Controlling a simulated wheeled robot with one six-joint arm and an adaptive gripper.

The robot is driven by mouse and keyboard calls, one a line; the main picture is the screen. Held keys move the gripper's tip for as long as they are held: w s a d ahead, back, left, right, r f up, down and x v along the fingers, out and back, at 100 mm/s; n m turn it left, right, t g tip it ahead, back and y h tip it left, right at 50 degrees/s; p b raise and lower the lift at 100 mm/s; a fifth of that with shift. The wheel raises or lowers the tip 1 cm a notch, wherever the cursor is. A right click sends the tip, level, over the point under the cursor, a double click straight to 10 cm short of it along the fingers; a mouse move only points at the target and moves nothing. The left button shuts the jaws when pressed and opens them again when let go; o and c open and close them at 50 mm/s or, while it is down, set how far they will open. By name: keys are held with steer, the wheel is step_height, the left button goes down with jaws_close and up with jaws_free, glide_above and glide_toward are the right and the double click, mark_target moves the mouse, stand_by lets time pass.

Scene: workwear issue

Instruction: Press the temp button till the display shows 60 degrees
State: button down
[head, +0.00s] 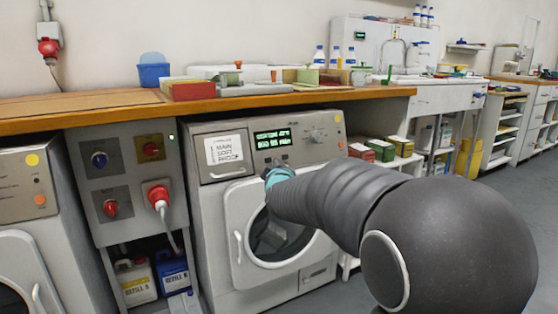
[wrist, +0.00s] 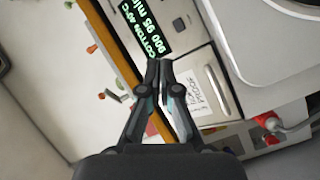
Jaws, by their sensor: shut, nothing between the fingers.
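The washing machine (head: 212,225) stands under the wooden worktop, its round door shut. Its green-lit display (head: 271,138) seems to read cotton 40°C on the upper line; the lower line starts with 900. The display also shows, turned, in the wrist view (wrist: 146,28). My gripper (head: 275,168) is in front of the panel just below the display. In the wrist view its fingers (wrist: 159,66) are shut with nothing between them, tips close to the display's lower edge. The temp button cannot be made out; the gripper covers part of that strip. Whether the tips touch the panel is unclear.
A labelled detergent drawer (head: 224,151) is left of the display, and a knob (head: 317,134) is right of it. A grey switch box with a red plug (head: 158,194) stands further left. The worktop edge (head: 300,99) overhangs above the panel.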

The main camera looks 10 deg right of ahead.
steer(key=s+f+m+g, duration=0.3)
steer(key=s+f+g, duration=0.1)
steer(key=s, duration=1)
steer(key=s+d+f+m+g+y, duration=0.1)
steer(key=s+f+m+g, duration=0.2)
steer(key=s, duration=1.1)
steer(key=s+d+f+m+g, duration=0.1)
steer(key=s+f+m+g, duration=0.3)
steer(key=s, duration=1.1)
step_height(320, 180, down, 3)
steer(key=shift+r+m+g+y, duration=0.1)
steer(key=shift+m+g+y, duration=0.25)
steer(key=shift+m, duration=0.25)
steer(key=shift+s, duration=0.1)
